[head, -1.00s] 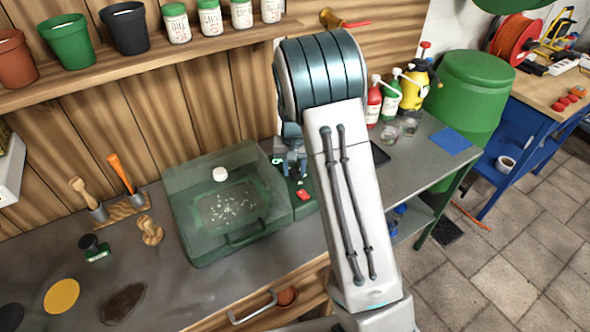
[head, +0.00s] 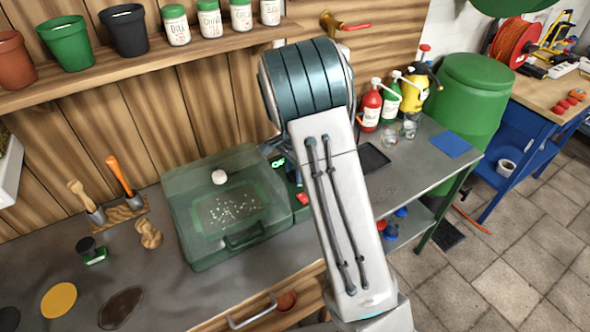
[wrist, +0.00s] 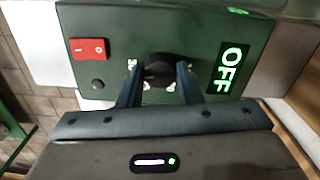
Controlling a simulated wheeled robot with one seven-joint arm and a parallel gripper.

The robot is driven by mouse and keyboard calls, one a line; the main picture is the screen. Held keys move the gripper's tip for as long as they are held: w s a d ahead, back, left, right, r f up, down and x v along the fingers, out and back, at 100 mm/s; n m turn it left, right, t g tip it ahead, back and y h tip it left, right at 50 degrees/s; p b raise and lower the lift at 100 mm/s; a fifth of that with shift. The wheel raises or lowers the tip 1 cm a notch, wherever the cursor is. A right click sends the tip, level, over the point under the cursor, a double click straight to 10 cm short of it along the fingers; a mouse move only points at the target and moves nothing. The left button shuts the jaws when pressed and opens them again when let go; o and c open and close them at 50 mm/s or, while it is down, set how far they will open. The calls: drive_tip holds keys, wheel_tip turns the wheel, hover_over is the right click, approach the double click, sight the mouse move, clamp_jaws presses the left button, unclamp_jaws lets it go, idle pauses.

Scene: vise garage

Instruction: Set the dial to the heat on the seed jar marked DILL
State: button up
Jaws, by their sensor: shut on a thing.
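The dial (wrist: 160,66) is a dark round knob on the green control panel (wrist: 205,45) in the wrist view. My gripper (wrist: 158,78) is shut on the dial, one finger on each side; white marks around the dial are partly hidden by the fingers. A display (wrist: 231,68) on the panel reads OFF in green. In the head view my arm hides the dial and most of the panel. The seed jars stand on the wall shelf: a left jar (head: 176,26), a second (head: 210,20), a third (head: 241,16) and a right one (head: 271,11). Their labels are too small to read surely.
A red switch (wrist: 89,49) sits beside the dial. The panel belongs to a propagator with a clear lid (head: 185,195) on the grey bench (head: 190,300). Pots (head: 67,42), tools (head: 122,175) and spray bottles (head: 391,97) stand around.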

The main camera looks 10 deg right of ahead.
drive_tip(key=shift+w+a+r+m, duration=0.1)
drive_tip(key=shift+m, duration=0.7)
drive_tip(key=o, duration=1)
wheel_tip(320, 180, up, 14)
drive_tip(key=shift+f+b, duration=0.1)
drive_tip(key=shift+b, duration=0.55)
